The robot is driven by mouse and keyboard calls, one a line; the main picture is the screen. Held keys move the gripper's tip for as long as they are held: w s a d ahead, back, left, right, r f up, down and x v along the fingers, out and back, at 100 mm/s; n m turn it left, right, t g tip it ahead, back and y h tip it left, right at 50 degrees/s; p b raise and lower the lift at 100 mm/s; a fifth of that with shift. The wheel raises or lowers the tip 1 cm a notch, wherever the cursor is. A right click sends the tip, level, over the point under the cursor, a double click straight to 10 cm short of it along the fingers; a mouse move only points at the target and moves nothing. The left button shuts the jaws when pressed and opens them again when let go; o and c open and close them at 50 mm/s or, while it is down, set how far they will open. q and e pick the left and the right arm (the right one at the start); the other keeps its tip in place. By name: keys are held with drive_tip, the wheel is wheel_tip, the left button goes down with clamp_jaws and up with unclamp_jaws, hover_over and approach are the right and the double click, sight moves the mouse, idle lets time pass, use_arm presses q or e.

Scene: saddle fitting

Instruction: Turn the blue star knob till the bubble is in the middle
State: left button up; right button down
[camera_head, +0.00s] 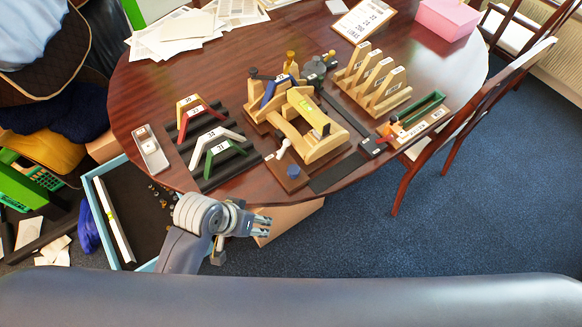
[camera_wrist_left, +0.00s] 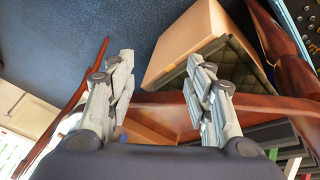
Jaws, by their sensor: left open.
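The small blue knob (camera_head: 293,171) sits at the front of the wooden fixture (camera_head: 325,149) near the table's front edge. A yellow level (camera_head: 308,111) lies tilted across the top of the fixture; its bubble is too small to read. My left gripper (camera_head: 262,226) is open and empty, off the table's front edge, below and left of the knob and apart from it. My right gripper is not in view.
A black rack (camera_head: 232,166) with coloured angle gauges stands left of the fixture, a slotted wooden rack (camera_head: 372,80) behind right. A grey device (camera_head: 150,149) lies at the left. A cardboard box (camera_head: 287,218) stands below the table edge, near my left gripper. A chair (camera_head: 470,105) flanks the right.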

use_arm(q)
drive_tip(key=w+d+r+m+g+h, duration=0.1)
drive_tip(key=w+d+r+m, duration=0.2)
drive_tip(key=d+r, duration=0.3)
drive_tip(key=w+d+r+m+g, duration=0.15)
drive_tip(key=w+d+r, duration=0.25)
drive_tip(key=d, duration=0.4)
wheel_tip(320, 180, up, 6)
drive_tip(key=m+y, duration=0.1)
drive_tip(key=y, duration=0.3)
hover_over(294, 169)
drive_tip(key=shift+g, duration=0.35)
wheel_tip(294, 169, down, 10)
drive_tip(key=shift+f+p, duration=0.15)
drive_tip(key=shift+p, duration=0.25)
drive_tip(key=c, duration=1.1)
